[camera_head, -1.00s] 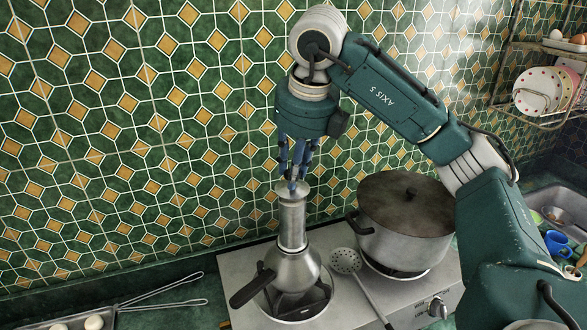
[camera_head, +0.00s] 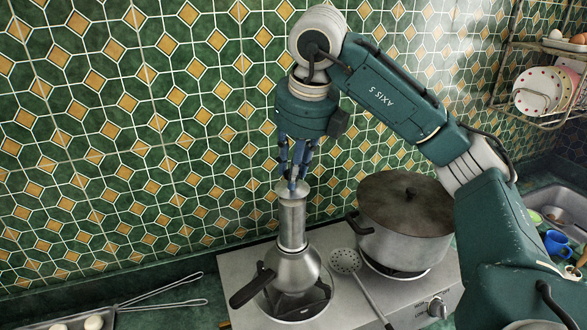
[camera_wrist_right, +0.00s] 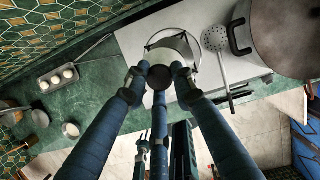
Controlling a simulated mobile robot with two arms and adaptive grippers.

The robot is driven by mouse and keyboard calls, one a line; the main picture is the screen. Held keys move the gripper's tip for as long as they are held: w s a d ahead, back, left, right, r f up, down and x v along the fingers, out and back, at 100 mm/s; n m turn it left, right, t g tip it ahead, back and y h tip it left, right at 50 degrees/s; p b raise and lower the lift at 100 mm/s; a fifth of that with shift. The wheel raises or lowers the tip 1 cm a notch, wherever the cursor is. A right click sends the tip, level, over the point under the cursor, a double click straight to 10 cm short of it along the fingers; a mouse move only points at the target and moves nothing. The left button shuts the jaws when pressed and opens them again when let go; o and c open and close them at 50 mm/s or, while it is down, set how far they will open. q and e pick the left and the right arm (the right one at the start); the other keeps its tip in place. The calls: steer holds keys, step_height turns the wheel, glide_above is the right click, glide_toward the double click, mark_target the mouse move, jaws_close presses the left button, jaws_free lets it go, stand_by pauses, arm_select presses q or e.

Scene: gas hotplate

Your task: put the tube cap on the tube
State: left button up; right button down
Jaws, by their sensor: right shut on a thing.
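The tube (camera_head: 292,223) is a metal cylinder standing upright on the round metal pot body (camera_head: 293,270), which has a black handle. The tube cap (camera_head: 282,190) is a pale round disc at the tube's top, in line with it. I cannot tell whether it rests on the rim or hovers just above. My right gripper (camera_head: 292,179) points down from above, its blue fingers closed around the cap's top. In the right wrist view the fingertips (camera_wrist_right: 160,74) sit on both sides of a dark round part. My left gripper is not in view.
The pot body sits on the left burner of the hotplate (camera_head: 237,262). A large lidded pot (camera_head: 405,235) stands to the right, with a skimmer (camera_head: 346,262) between. A tray with eggs (camera_head: 93,322) lies at lower left. The tiled wall (camera_head: 130,150) is close behind.

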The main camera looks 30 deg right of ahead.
steer(key=shift+f+b, duration=0.95)
steer(key=shift+f, duration=0.2)
steer(key=c, duration=1.4)
jaws_free()
steer(key=shift+o, duration=0.2)
steer(key=shift+r, duration=0.2)
steer(key=v, duration=1.1)
steer(key=shift+r, duration=0.35)
steer(key=shift+s+f, duration=0.1)
steer(key=shift+s, duration=0.05)
